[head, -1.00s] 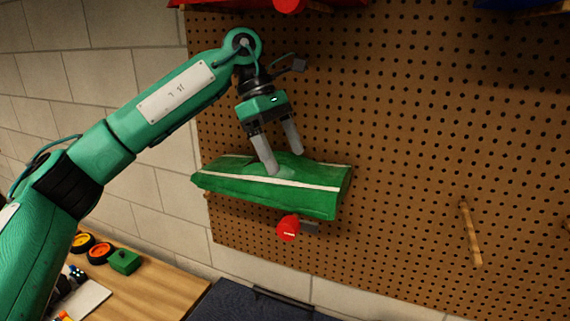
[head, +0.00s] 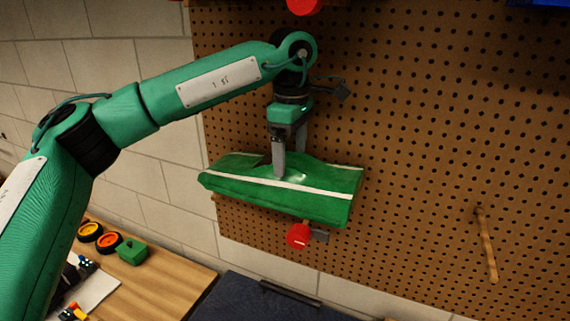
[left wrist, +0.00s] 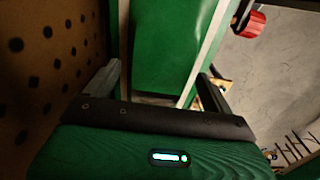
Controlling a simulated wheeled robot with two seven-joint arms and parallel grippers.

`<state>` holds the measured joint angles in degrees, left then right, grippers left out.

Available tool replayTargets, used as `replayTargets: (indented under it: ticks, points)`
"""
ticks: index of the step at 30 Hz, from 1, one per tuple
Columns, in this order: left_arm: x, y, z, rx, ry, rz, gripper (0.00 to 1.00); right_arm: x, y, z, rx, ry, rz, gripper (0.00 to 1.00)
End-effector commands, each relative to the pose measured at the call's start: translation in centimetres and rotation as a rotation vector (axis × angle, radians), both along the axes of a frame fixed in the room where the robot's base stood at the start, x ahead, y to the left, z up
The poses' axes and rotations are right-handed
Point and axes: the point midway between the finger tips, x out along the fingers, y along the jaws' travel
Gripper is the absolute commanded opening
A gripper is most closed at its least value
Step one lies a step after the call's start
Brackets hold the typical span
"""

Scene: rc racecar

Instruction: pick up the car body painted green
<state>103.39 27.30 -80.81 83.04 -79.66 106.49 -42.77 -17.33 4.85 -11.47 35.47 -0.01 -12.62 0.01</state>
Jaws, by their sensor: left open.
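The green car body (head: 310,203) with a white stripe rests against the pegboard in the head view, above a red round peg end. It also fills the upper middle of the left wrist view (left wrist: 165,45). My left gripper (head: 288,165) points down at the top of the car body, its fingers overlapping the body's upper part in the head view. In the left wrist view the two fingers (left wrist: 157,88) are apart, with the green body between and beyond them. The left gripper is open. Whether a finger touches the body cannot be told. My right gripper is not in view.
The pegboard (head: 420,160) stands close behind the body. A red peg end (head: 298,235) is just below it, and a wooden peg (head: 487,245) sticks out at right. A wooden table (head: 165,278) at lower left holds wheels (head: 108,242) and a small green block (head: 131,250).

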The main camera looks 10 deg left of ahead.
Motion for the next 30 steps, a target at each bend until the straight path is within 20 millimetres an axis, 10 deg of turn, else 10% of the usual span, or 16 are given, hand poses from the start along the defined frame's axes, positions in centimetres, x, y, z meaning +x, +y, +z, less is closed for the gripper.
replayTargets:
  ticks: [11,18,30]
  points:
    - [0.0,0.0,-1.5,-0.001,-0.001,0.000,0.87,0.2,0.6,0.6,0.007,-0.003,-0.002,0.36]
    - [0.0,0.0,-1.4,-0.001,-0.001,0.000,0.39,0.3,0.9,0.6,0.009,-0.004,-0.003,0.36]
    - [0.0,0.0,-1.1,-0.001,-0.002,-0.001,0.37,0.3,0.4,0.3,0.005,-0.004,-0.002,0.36]
